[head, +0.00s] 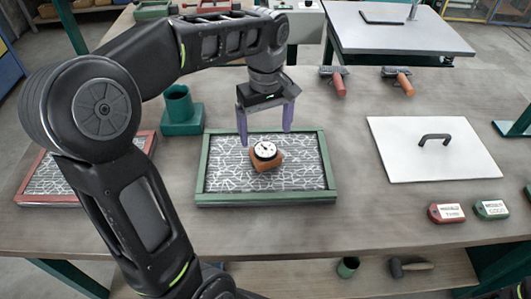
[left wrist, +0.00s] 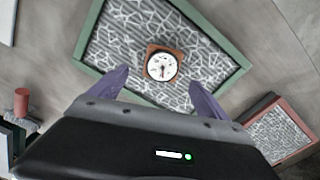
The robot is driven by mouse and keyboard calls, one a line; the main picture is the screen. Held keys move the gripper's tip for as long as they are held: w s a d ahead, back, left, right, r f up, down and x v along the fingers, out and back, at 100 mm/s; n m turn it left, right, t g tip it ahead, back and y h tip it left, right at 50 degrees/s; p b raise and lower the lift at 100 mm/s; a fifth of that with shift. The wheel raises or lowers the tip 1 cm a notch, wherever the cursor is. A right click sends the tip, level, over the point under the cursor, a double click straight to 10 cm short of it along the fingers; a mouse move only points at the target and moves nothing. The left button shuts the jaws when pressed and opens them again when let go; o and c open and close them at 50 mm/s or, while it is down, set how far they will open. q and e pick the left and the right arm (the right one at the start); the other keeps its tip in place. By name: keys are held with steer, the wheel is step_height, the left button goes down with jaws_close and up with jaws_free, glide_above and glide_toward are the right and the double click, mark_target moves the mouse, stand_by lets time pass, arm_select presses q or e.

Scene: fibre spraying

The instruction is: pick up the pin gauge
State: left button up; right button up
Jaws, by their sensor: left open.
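The pin gauge (head: 265,152) has a round white dial on a small orange-brown base. It sits on the patterned panel inside the green-framed tray (head: 200,176), near the tray's middle. In the left wrist view the gauge (left wrist: 162,66) shows between and beyond my fingertips. My left gripper (head: 266,136) is open, its two purple fingers pointing down above the tray's back part. It is empty and apart from the gauge. The fingers also show in the left wrist view (left wrist: 160,84). My right gripper is not in view.
A red-framed tray (head: 48,198) lies at the left, partly behind my arm. A green holder (head: 181,111) stands behind the green tray. A white board with a black handle (head: 432,165) lies at the right. Brushes (head: 338,86) lie at the back, red and green labelled blocks (head: 447,213) at front right.

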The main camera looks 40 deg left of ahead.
mark_target(265, 149)
arm_select(q)
steer(key=shift+f, duration=1.3)
steer(key=f, duration=0.3)
steer(key=f+p, duration=0.1)
steer(key=f, duration=0.1)
steer(key=shift+s+d+f, duration=0.1)
steer(key=shift+s+d, duration=0.1)
steer(key=shift+s, duration=0.1)
steer(key=shift+c, duration=0.2)
steer(key=c, duration=1.9)
steer(key=shift+o, duration=0.2)
step_height(265, 149, up, 10)
steer(key=shift+r+b, duration=0.1)
steer(key=shift+b, duration=0.2)
